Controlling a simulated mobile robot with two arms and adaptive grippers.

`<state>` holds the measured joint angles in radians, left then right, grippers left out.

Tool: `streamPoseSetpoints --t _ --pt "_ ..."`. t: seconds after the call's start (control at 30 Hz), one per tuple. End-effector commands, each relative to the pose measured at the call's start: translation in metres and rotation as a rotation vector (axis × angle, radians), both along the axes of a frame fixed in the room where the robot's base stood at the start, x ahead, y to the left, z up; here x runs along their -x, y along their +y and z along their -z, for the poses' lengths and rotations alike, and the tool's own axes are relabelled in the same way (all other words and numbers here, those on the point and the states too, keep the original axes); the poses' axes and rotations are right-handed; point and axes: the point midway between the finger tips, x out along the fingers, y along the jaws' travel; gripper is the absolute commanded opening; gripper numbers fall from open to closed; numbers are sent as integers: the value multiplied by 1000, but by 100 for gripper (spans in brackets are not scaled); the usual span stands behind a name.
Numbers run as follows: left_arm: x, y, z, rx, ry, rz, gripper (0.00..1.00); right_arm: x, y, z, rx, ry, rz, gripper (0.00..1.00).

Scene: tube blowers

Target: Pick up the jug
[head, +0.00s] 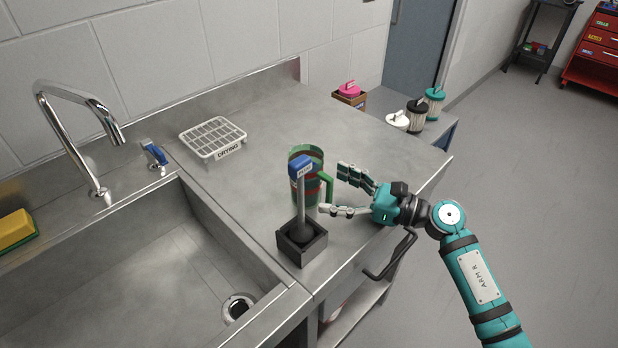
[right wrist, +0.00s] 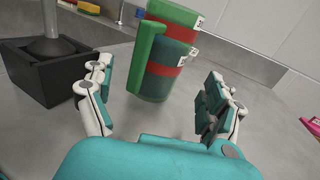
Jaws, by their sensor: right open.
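The jug (head: 317,189) is green with red and dark bands and a green handle. It stands upright on the metal counter, partly hidden in the head view behind a blue-topped plunger. My right gripper (head: 338,190) is open and empty, just right of the jug, with its fingers pointing at it. In the right wrist view, the jug (right wrist: 172,68) stands beyond and between the two open fingers (right wrist: 160,100), its handle toward the left, apart from the fingers. My left gripper is not in view.
The plunger (head: 300,200) stands in a black square holder (head: 301,246) close to the jug and my right fingers. The sink (head: 170,270) lies left, with a faucet (head: 75,140). A drying rack (head: 213,138) sits farther back. Several lidded canisters (head: 416,115) stand beyond the counter.

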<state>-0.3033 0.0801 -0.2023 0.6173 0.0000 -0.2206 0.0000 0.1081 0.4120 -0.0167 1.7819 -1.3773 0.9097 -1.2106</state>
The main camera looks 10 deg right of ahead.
Motion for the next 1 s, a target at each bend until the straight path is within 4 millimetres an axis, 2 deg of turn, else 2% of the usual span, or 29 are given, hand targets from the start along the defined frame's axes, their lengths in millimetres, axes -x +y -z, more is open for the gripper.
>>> streamPoseSetpoints --t 0.4,0.7,1.0 --pt "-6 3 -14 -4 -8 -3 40 -30 45 -1 -2 0 -1 89" --pt "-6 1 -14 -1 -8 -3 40 -32 48 1 -1 1 0 87" --pt "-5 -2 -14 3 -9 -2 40 -32 48 1 -1 1 0 48"
